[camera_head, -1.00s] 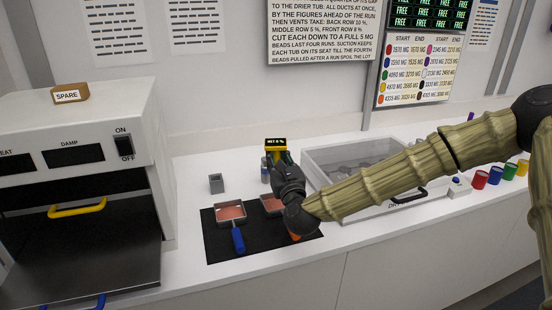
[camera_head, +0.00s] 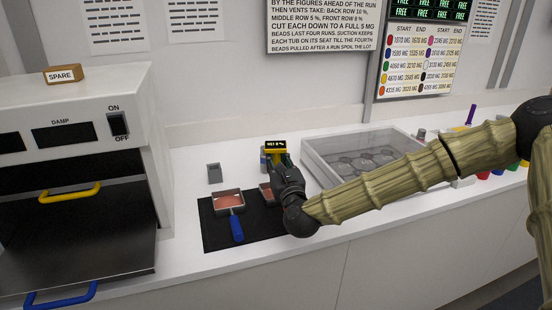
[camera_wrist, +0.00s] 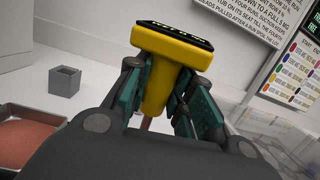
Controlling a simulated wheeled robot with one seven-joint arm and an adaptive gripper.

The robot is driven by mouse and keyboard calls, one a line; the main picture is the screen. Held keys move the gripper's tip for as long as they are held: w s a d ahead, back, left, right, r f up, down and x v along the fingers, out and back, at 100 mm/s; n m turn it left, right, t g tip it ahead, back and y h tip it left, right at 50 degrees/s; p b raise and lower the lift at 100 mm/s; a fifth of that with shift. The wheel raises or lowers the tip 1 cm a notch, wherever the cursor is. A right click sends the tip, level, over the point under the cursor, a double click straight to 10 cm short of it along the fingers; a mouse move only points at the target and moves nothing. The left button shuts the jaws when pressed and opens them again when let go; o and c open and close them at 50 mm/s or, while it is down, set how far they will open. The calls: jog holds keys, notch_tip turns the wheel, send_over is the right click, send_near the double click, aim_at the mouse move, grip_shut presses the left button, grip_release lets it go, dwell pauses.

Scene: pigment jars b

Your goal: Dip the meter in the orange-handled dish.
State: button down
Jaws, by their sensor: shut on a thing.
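My gripper (camera_wrist: 172,100) is shut on the yellow meter (camera_wrist: 165,62), which is held upright with its dark display (camera_head: 276,144) on top. The display shows small lit text that seems to begin with WET. In the head view, the meter is over the back right of the black mat. The orange-handled dish (camera_head: 265,190) shows only as a sliver of its left side, with reddish powder. My gripper and wrist hide the rest, including its handle. The meter's lower end is hidden in the head view, so I cannot tell whether it touches the powder.
A blue-handled dish (camera_head: 228,194) of similar powder lies to the left on the black mat (camera_head: 212,235). A small grey holder (camera_head: 214,173) stands behind it. A clear-lidded case (camera_head: 365,150) is close on the right. A white oven-like machine (camera_head: 80,125) stands at the left.

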aim_at(279, 153)
jog(key=shift+f+b, duration=1.7)
jog(key=shift+f, duration=0.55)
jog(key=shift+s+f, duration=0.25)
jog(key=shift+f, duration=0.2)
jog(key=shift+r, duration=0.1)
jog(key=shift+w+r, duration=0.25)
jog(key=shift+r, duration=0.7)
jog(key=shift+r+p, duration=1.15)
jog(key=shift+r, duration=2.3)
